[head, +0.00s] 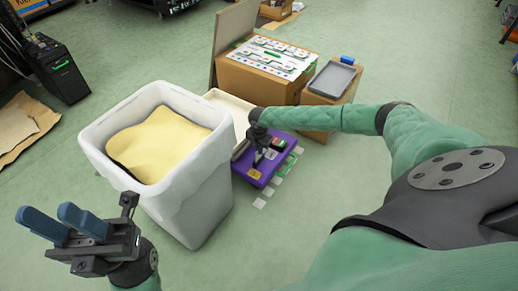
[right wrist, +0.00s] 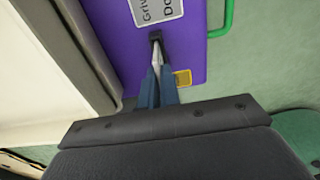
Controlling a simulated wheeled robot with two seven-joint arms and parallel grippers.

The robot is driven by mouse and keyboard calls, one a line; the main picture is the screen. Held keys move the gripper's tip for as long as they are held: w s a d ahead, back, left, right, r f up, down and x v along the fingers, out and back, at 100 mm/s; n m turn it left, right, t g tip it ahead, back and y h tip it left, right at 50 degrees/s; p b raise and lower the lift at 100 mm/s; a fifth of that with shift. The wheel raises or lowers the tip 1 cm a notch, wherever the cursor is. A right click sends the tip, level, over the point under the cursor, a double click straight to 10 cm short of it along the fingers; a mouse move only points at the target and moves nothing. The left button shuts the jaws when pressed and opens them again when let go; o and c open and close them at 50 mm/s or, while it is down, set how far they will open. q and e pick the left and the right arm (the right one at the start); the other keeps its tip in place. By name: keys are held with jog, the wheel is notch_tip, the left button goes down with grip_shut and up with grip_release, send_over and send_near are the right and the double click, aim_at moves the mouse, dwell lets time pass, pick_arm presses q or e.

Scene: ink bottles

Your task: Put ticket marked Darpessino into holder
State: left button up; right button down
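A purple board (head: 257,175) lies on the floor in the head view and fills the upper middle of the right wrist view (right wrist: 185,65). A white label (right wrist: 158,10) on it is cut off by the frame; its lettering begins "Griv" and "Do". I cannot read Darpessino anywhere. My right gripper (head: 262,153) is low over the board. In the right wrist view its blue fingers are close together around a thin light-grey piece (right wrist: 157,60), beside a small dark fitting (right wrist: 155,37). My left gripper (head: 72,222) is open and empty, away from the board.
A white bin (head: 205,195) with yellow contents stands left of the board. A cream tray (head: 232,106) and cardboard boxes (head: 262,85) stand behind it, one bearing a grey tray (head: 333,79). Small white cards (head: 260,203) lie at the board's front edge. Green floor is clear in front.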

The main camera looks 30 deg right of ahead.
jog(key=shift+f, duration=0.45)
dwell(0.4)
jog(key=c, duration=1.5)
grip_release()
jog(key=shift+c, duration=0.2)
jog(key=shift+r+p, duration=1.1)
jog(key=shift+r, duration=2.8)
